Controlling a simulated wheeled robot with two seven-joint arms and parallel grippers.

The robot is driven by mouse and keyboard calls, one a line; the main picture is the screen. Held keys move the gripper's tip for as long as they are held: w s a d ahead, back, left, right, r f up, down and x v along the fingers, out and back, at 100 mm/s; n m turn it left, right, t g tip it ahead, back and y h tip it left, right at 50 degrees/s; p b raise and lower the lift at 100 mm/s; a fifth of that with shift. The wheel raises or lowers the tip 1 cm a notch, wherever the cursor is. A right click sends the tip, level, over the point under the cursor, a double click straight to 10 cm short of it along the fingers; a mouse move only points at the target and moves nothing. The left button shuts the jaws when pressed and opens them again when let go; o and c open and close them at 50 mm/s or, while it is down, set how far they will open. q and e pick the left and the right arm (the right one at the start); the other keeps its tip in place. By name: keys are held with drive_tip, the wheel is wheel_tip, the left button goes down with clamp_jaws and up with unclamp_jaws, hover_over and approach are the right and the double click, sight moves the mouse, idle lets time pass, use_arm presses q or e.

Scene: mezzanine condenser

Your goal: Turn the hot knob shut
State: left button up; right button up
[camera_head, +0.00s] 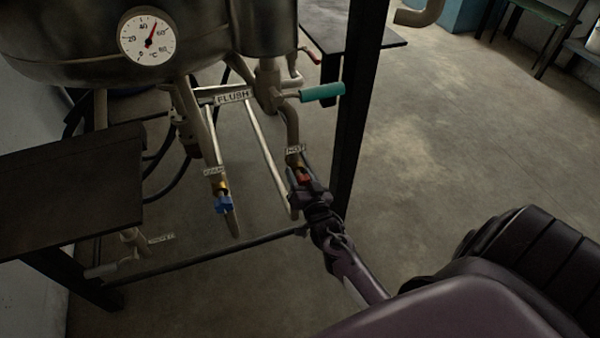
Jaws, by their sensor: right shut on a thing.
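The hot knob (303,176) is a small red knob on a pipe below the tank, under a white tag (294,151) that seems to read "HOT". My right gripper (308,190) is at the knob and shut on it. The fingers and my wrist hide most of the knob, so its turn angle cannot be told. My right arm reaches up to it from the lower right. My left gripper is not in view.
A blue knob (223,204) hangs on the pipe to the left. A dark frame post (357,110) stands close on the right. A dial gauge (147,36) is on the tank. Open floor (450,130) lies right.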

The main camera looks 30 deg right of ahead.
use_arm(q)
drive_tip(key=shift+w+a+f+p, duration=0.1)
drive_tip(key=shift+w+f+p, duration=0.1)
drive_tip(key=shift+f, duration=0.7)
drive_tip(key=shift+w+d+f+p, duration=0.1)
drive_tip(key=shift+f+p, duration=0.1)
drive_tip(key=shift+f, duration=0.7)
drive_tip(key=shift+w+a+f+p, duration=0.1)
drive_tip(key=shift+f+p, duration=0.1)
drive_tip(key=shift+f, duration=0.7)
use_arm(e)
drive_tip(key=shift+m, duration=2)
drive_tip(key=o, duration=1)
drive_tip(key=shift+s, duration=0.25)
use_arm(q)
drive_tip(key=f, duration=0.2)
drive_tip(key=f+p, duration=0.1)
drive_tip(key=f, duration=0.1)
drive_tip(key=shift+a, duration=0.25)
use_arm(e)
drive_tip(key=v, duration=0.7)
drive_tip(key=shift+s, duration=0.15)
